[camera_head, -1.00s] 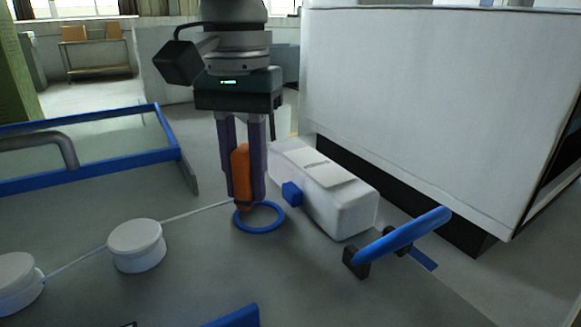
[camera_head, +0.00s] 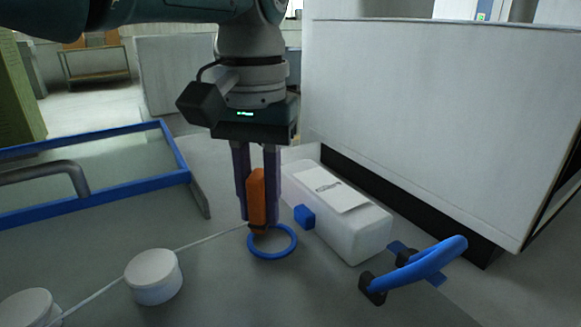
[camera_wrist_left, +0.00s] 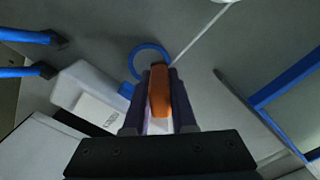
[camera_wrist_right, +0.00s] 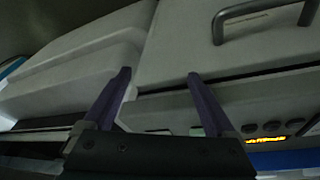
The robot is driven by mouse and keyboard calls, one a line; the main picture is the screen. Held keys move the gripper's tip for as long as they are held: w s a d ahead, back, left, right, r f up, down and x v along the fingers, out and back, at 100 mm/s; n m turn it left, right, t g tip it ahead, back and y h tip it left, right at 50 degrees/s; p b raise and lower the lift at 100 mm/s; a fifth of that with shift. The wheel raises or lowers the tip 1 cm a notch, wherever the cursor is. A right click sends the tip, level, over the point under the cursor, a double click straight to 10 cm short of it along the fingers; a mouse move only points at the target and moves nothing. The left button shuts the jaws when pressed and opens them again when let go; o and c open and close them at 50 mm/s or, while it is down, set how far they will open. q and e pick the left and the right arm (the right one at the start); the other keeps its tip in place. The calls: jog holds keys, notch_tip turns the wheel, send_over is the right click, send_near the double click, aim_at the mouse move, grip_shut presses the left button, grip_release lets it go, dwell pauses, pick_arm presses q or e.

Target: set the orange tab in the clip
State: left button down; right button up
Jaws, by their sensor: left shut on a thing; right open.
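The orange tab (camera_head: 257,195) stands upright between the two purple fingers of my left gripper (camera_head: 258,222), which is shut on it. It also shows in the left wrist view (camera_wrist_left: 159,92). Its lower end is close to the left rim of a blue ring (camera_head: 289,252) on the grey surface; I cannot tell whether it touches. A thin white cord (camera_head: 212,236) runs from the left to near the tab's lower end. I cannot tell for certain which part is the clip. My right gripper (camera_wrist_right: 158,73) is open and empty, in front of a pale machine panel.
A white box (camera_head: 361,232) with a blue block (camera_head: 304,216) on its side stands right of the ring. A blue handle (camera_head: 430,265) is farther right. White round posts (camera_head: 153,277) stand at left, near a blue-framed panel (camera_head: 182,158). A large white cabinet (camera_head: 430,110) blocks the back right.

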pick_arm(q)
jog(key=shift+d+r+p, duration=0.15)
jog(key=shift+p, duration=0.15)
pick_arm(e)
jog(key=shift+w, duration=0.1)
pick_arm(q)
jog(key=shift+s+d+r+p, duration=0.15)
jog(key=shift+s+d+p, duration=0.15)
jog(key=shift+p, duration=0.5)
pick_arm(e)
jog(key=shift+a+r, duration=0.1)
jog(key=shift+r, duration=0.2)
pick_arm(q)
jog(key=shift+s+d+p, duration=0.15)
jog(key=shift+d+p, duration=0.05)
jog(key=shift+p, duration=0.1)
pick_arm(e)
jog(key=shift+r, duration=0.3)
pick_arm(q)
jog(key=shift+f, duration=0.25)
jog(key=shift+f+b, duration=0.7)
jog(key=shift+b, duration=0.15)
pick_arm(e)
jog(key=shift+a+f, duration=0.1)
jog(key=shift+f, duration=0.35)
pick_arm(q)
jog(key=c, duration=0.7)
grip_release()
jog(key=shift+o, duration=0.2)
